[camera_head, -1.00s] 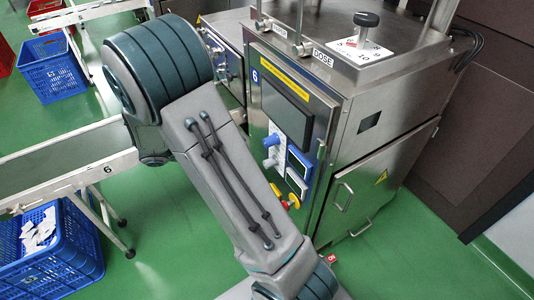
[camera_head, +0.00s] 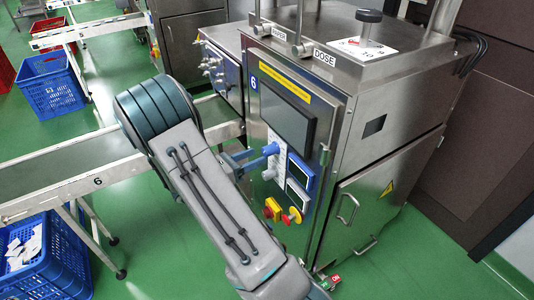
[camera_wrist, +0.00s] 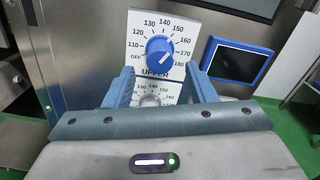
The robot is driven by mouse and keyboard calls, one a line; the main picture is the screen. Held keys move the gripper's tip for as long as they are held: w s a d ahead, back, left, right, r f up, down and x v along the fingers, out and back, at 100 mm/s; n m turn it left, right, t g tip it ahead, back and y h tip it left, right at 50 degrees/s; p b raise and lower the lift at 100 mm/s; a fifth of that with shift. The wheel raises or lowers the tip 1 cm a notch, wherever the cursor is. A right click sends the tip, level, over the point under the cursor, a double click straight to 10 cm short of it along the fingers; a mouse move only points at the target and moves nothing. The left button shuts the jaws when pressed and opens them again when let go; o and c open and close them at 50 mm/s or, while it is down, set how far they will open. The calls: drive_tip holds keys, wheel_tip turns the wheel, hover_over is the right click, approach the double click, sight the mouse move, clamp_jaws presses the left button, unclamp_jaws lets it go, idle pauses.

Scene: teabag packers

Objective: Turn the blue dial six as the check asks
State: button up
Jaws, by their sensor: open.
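The blue dial (camera_wrist: 160,52) sits on a white scale plate marked OFF and 110 to 180, with UPPER printed below it. A grey dial (camera_wrist: 150,100) on a second scale below is partly hidden by my gripper. In the head view the blue dial (camera_head: 271,149) is on the front panel of machine 6, with my gripper's fingers close to its left.
A dark blue-framed display (camera_wrist: 238,62) is right of the dial. In the head view, a red knob on yellow (camera_head: 291,215) and yellow and red buttons (camera_head: 272,208) sit lower on the panel. A conveyor marked 6 (camera_head: 70,175) runs to the left.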

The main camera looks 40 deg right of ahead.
sight(264, 153)
drive_tip(key=shift+s+d, duration=0.2)
drive_tip(key=shift+d, duration=2.55)
drive_tip(key=c, duration=1)
